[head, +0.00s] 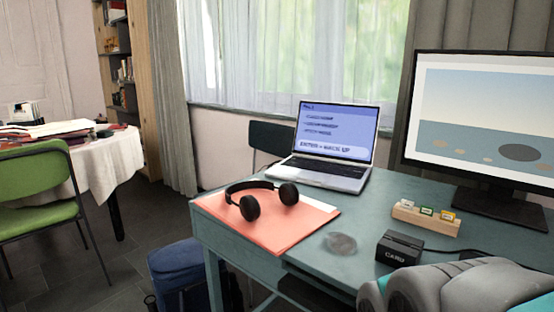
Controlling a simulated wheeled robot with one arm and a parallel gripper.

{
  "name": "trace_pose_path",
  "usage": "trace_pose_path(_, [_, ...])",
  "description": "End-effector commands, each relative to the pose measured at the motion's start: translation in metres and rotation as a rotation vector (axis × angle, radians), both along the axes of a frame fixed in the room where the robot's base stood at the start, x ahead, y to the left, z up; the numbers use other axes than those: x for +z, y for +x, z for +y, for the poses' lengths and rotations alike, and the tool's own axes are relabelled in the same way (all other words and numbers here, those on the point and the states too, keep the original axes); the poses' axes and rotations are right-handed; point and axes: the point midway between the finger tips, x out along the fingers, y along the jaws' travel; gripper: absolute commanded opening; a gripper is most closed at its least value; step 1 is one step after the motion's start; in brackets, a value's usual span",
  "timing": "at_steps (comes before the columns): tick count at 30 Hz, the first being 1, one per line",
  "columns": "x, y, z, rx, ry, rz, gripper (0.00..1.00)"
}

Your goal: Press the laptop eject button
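An open silver laptop (325,151) stands at the back of the teal desk (365,215). Its lit screen (335,130) shows lines of text, with the large bottom line seeming to read "ENTER = BACK UP". Its dark keyboard (322,166) faces the front; single keys and any eject button are too small to tell. A black box (399,249) marked "CARD" sits near the front of the desk. Grey and teal parts of my arm fill the bottom right corner. My gripper's fingertips do not show.
Black headphones (262,202) lie on an orange folder (280,232) at the desk's left. A wooden holder (426,218) with several small coloured cards and a large monitor (482,125) stand at right. A round greyish disc (341,243) lies near the front. A green chair (38,190) stands far left.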

Motion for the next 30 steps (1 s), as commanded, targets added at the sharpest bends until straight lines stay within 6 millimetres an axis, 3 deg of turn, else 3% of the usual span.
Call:
trace_pose_path(2, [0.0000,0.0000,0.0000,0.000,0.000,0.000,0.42])
trace_pose_path(13, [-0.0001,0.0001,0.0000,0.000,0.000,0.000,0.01])
trace_pose_path(30, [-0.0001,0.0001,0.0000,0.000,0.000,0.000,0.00])
